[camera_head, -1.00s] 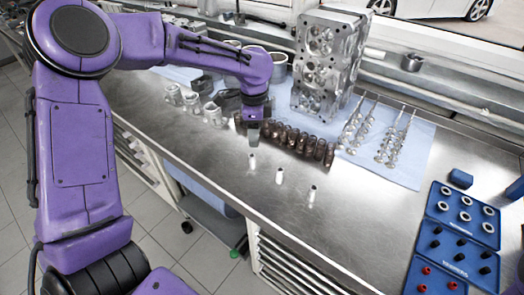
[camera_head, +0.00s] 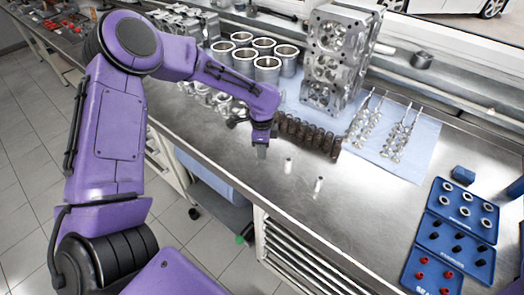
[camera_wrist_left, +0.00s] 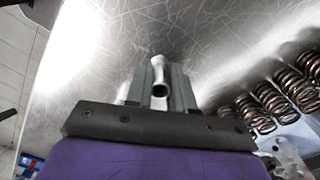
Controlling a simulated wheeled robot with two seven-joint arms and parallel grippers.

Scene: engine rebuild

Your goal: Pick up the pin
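Two small pale metal pins stand upright on the steel bench in the head view, a nearer one (camera_head: 318,184) and a farther one (camera_head: 288,165). My left gripper (camera_head: 262,152) is down at the bench top, left of them. In the left wrist view a hollow pin (camera_wrist_left: 159,76) stands between the two fingers of my left gripper (camera_wrist_left: 160,84), its open end facing the camera. The fingers are very close on both sides of it; whether they press on it I cannot tell. In the head view the gripper hides this pin. My right gripper is out of view.
Blue trays (camera_head: 448,238) lie at right. The front middle bench is clear.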

